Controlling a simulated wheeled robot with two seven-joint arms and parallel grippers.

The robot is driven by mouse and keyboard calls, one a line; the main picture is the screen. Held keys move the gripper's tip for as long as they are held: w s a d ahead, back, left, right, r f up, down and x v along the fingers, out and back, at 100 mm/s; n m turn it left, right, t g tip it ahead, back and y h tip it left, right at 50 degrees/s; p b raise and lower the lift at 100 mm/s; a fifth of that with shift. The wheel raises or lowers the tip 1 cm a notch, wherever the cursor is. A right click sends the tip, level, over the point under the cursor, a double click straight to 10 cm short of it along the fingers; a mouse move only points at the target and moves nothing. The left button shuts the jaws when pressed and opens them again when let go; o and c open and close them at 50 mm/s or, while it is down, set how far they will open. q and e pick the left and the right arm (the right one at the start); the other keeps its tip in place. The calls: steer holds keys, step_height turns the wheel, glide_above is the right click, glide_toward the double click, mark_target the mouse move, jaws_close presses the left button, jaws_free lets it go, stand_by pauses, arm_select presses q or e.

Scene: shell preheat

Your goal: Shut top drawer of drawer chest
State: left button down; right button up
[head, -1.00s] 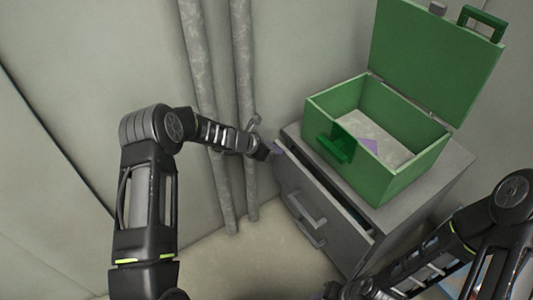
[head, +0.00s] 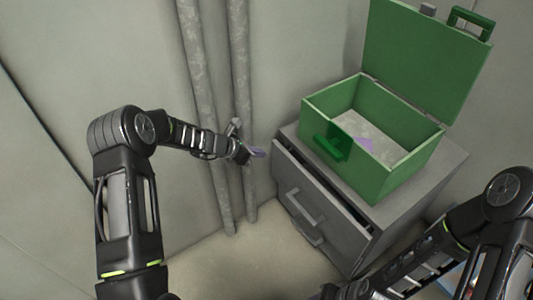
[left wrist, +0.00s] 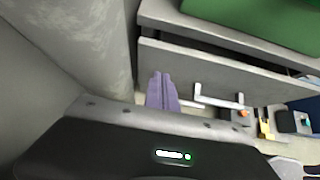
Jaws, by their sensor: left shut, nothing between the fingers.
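The grey drawer chest (head: 403,213) stands at the right of the head view. Its top drawer (head: 303,191) is slightly open, with a dark gap along its upper edge; the drawer front with its bar handle also shows in the left wrist view (left wrist: 222,73). My left gripper (head: 258,153) is shut and empty, just left of the drawer's left front corner and apart from it in the head view. Its purple fingers show in the left wrist view (left wrist: 162,92), before the left part of the drawer front. My right arm reaches to the lower edge; its fingertips are not visible.
An open green box (head: 395,175) with its lid raised stands on the chest. Grey vertical pipes (head: 243,85) run along the wall behind my left gripper. Small tools (left wrist: 266,125) lie at the right of the left wrist view. The floor left of the chest is clear.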

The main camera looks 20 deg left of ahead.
arm_select(q)
steer(key=v, duration=0.6)
steer(key=shift+s+a+r+p, duration=0.15)
steer(key=shift+s+r+p, duration=0.05)
steer(key=shift+p, duration=0.2)
arm_select(e)
steer(key=shift+w+r, duration=0.1)
steer(key=shift+r, duration=0.35)
